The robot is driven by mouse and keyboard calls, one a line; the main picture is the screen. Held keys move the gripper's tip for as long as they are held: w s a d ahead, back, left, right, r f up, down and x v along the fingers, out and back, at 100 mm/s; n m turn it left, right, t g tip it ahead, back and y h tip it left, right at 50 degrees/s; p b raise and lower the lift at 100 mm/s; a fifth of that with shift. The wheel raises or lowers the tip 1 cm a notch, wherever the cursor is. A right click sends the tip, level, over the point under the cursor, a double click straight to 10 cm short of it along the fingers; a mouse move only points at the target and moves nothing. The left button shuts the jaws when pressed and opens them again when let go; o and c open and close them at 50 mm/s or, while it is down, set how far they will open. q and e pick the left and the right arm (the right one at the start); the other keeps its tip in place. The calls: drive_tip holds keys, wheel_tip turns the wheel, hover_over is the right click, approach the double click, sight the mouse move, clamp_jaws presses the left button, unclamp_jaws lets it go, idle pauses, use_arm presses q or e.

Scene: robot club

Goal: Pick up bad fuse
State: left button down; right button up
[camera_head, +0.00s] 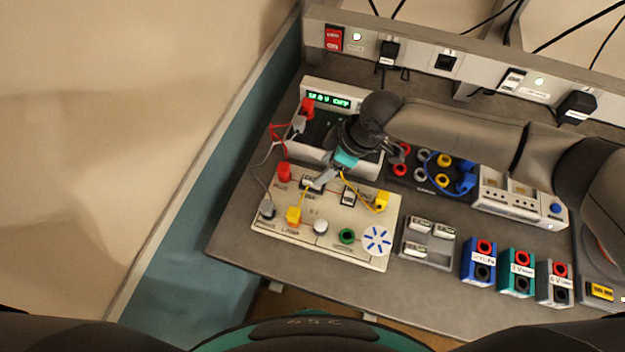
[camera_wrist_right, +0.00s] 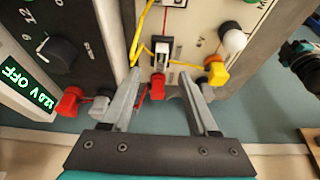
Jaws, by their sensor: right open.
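A fuse in its holder (camera_head: 312,184) sits on the cream circuit board (camera_head: 345,259), near the board's upper left. It also shows in the right wrist view (camera_wrist_right: 162,52) as a small light and dark part, beyond the fingertips. My right gripper (camera_head: 320,181) is over the upper left of the board, partly covering the area around the fuse. In the right wrist view, my right gripper (camera_wrist_right: 163,88) is open with nothing held between its fingers. Whether this fuse is the bad one cannot be told. My left gripper is not in view.
A grey tray (camera_head: 426,263) with several small fuse-like parts lies right of the board. A power supply (camera_head: 312,140) with a lit green display stands behind it. Yellow, red and grey leads run close to the gripper. Coloured socket blocks (camera_head: 478,262) stand along the front right.

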sight(312, 179)
drive_tip(key=shift+x, duration=2.85)
drive_tip(key=shift+s, duration=0.1)
drive_tip(key=shift+c, duration=0.2)
clamp_jaws()
